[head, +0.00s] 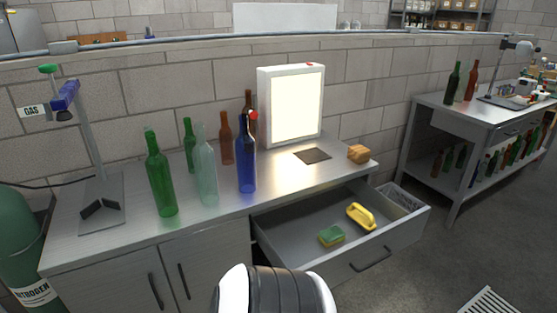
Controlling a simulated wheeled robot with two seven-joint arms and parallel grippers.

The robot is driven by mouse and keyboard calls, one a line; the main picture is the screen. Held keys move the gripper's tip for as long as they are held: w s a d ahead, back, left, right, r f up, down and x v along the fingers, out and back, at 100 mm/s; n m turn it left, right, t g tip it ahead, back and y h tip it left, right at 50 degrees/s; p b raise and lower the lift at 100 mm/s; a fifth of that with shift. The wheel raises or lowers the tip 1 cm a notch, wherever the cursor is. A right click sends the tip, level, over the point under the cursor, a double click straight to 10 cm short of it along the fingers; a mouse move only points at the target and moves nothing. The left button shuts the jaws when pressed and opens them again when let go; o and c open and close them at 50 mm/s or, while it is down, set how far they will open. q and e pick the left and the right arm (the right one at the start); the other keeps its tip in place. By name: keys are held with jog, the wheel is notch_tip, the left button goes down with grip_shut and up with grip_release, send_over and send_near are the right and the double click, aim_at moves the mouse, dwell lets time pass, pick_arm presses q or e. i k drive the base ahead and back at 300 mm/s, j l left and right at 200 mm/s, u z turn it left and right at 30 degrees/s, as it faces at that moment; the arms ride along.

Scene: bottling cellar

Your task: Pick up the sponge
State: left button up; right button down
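The sponge (331,237), green with yellow, lies flat on the floor of an open grey drawer (287,238) under the metal counter. A yellow handled object (361,216), perhaps a brush, lies to its right in the same drawer. Neither of my grippers shows in the head view. Only a white and dark rounded part of my own body shows at the bottom middle, in front of the drawer.
Several bottles, including a green one (161,180) and a blue one (246,165), stand on the counter (285,180). A lit panel (293,103) stands behind. A tan block (359,153) sits at the counter's right end. Open floor lies right of the drawer.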

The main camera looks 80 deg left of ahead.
aim_at(333, 235)
jog(key=u, duration=2.15)
jog(key=i+l+u, duration=0.15)
